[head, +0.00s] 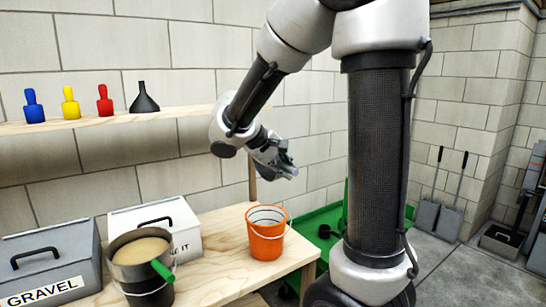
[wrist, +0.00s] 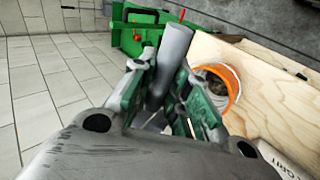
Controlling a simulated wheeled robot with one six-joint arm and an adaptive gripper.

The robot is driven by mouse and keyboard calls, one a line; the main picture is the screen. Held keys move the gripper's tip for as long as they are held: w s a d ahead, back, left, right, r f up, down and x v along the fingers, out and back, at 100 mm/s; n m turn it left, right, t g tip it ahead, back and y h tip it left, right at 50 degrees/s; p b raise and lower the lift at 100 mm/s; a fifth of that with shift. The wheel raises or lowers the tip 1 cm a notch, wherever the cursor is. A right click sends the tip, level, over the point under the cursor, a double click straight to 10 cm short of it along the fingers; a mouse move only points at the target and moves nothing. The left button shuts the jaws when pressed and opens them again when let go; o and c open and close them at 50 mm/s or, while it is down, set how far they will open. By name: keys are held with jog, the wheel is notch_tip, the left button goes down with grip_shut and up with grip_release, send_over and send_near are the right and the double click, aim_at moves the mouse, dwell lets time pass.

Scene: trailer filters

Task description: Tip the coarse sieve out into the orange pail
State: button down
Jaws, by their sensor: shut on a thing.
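My gripper (head: 285,165) hangs in the air above and a little right of the orange pail. In the wrist view its fingers (wrist: 170,105) are closed around a pale grey, rod-like piece (wrist: 174,48); what it belongs to cannot be told. The orange pail (head: 268,243) stands upright on the bench, and its mouth also shows in the wrist view (wrist: 234,80) with something greyish inside. A grey round sieve (head: 120,271) with a green handle (head: 162,270) sits on a black pail (head: 150,295) at the front left. It holds sand-coloured material. Whether it is the coarse sieve is unclear.
A grey GRAVEL box (head: 50,262) and a white box (head: 185,238) stand on the wooden bench (head: 215,275). A shelf (head: 100,122) carries several coloured bottles and a black funnel (head: 143,98). A green trailer (head: 325,220) is beyond the bench. Bare bench lies left of the orange pail.

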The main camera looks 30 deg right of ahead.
jog(key=shift+d+r+y, duration=0.15)
jog(key=shift+r+y, duration=0.15)
jog(key=shift+y, duration=0.8)
jog(key=y, duration=0.3)
jog(key=shift+r+y, duration=0.3)
jog(key=shift+r, duration=0.05)
jog(key=y, duration=0.2)
jog(key=r+y, duration=0.1)
jog(key=y, duration=0.2)
jog(key=shift+d+m, duration=0.1)
jog(key=shift+m, duration=0.2)
jog(key=y, duration=0.5)
jog(key=shift+r+y, duration=0.4)
jog(key=shift+r+g+y, duration=0.15)
jog(key=shift+g+y, duration=0.15)
jog(key=shift+y, duration=0.6)
jog(key=shift+a+r+y, duration=0.25)
jog(key=shift+r+y, duration=0.05)
jog(key=shift+y, duration=0.5)
